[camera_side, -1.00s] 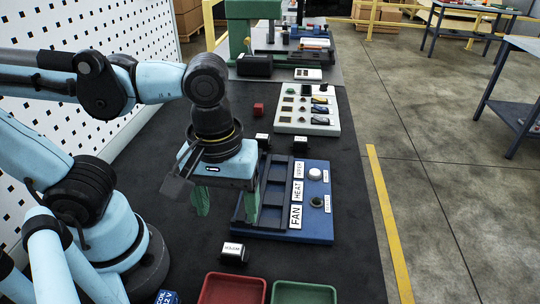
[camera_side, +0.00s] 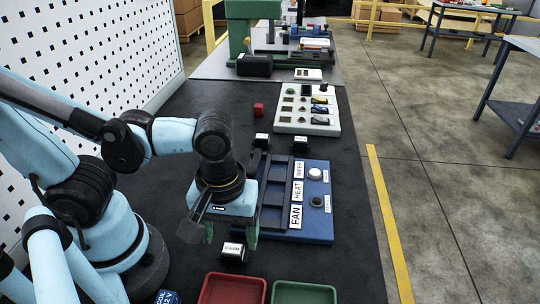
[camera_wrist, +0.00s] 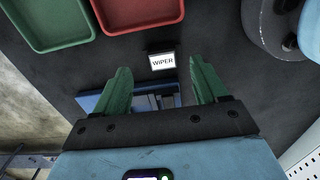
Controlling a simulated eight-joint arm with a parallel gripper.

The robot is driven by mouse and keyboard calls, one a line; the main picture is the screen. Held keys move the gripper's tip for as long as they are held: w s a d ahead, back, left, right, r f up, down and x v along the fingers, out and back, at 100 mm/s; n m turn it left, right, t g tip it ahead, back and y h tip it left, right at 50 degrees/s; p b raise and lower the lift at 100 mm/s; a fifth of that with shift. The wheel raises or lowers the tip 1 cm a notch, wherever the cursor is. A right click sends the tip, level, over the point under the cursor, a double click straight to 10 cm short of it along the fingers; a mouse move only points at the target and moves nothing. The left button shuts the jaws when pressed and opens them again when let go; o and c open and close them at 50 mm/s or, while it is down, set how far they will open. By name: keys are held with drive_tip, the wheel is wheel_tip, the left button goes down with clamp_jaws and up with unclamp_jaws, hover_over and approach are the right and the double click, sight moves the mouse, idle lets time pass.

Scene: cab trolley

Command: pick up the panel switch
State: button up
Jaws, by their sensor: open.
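A small black panel switch with a white label (camera_side: 233,250) lies on the dark bench top near the red tray. In the wrist view its label reads WIPER (camera_wrist: 162,61), and it appears between and just beyond the fingertips. My gripper (camera_side: 230,238) has green fingers and hangs above and slightly behind this switch, apart from it. In the wrist view my gripper (camera_wrist: 159,70) is open with nothing between its fingers. Two similar black switches (camera_side: 262,139) (camera_side: 300,144) lie past the blue panel. The blue panel (camera_side: 317,228) has black slots labelled FAN, HEAT and WIPER.
A red tray (camera_side: 232,277) and a green tray (camera_side: 303,284) stand at the near edge. A blue block (camera_side: 167,297) lies at the bottom left. Dark bench right of the blue panel is clear.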

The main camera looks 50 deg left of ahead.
sight(232, 252)
drive_tip(key=shift+a+f, duration=0.2)
drive_tip(key=shift+f, duration=2.3)
drive_tip(key=shift+c, duration=0.3)
drive_tip(key=c, duration=1.1)
drive_tip(key=shift+r, duration=0.2)
drive_tip(key=shift+r, duration=6.25)
